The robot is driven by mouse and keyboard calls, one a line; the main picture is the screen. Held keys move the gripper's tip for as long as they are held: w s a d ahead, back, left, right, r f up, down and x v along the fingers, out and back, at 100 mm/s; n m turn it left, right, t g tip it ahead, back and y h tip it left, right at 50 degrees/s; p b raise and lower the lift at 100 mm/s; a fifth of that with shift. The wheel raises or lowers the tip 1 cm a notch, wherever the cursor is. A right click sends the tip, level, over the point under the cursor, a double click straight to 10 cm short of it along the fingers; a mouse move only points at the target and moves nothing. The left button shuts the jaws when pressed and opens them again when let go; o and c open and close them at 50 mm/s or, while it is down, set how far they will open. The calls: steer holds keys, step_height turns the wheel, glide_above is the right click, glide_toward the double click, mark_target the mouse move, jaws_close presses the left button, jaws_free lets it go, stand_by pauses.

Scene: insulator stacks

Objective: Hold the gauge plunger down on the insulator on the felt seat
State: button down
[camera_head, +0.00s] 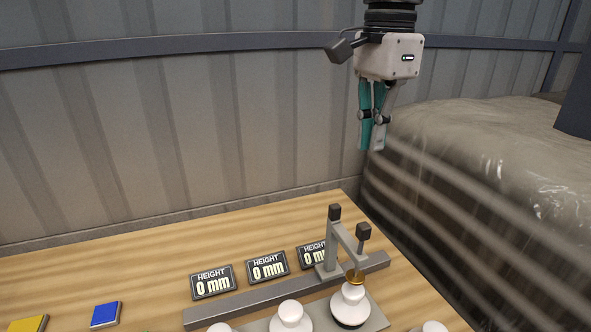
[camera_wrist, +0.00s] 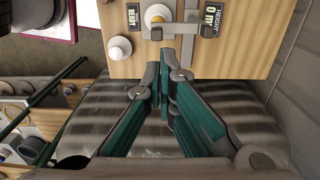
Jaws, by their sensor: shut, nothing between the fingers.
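In the head view the gauge (camera_head: 347,240) stands on a grey rail, with a post and a side arm. Its plunger has a black knob (camera_head: 363,230) on top and a brass foot (camera_head: 355,277) below.
More white insulators stand at left (camera_head: 290,317) and right (camera_head: 433,327) of the seat. Three height displays (camera_head: 268,267) stand behind the rail and show 0 mm where readable. A blue block (camera_head: 106,314) and a yellow block (camera_head: 28,323) lie at left. A wrapped bulk (camera_head: 480,170) is beyond the table.

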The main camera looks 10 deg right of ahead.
mark_target(363, 224)
step_height(363, 224, down, 14)
steer(key=shift+p, duration=0.6)
step_height(363, 224, down, 4)
steer(key=shift+w+f+b, duration=0.1)
steer(key=shift+b, duration=0.8)
steer(key=shift+s+f, duration=0.2)
steer(key=shift+s, duration=0.05)
steer(key=shift+r+p, duration=0.45)
steer(key=shift+r, duration=0.05)
step_height(363, 224, up, 14)
steer(key=p, duration=0.1)
steer(key=shift+w+f, duration=0.15)
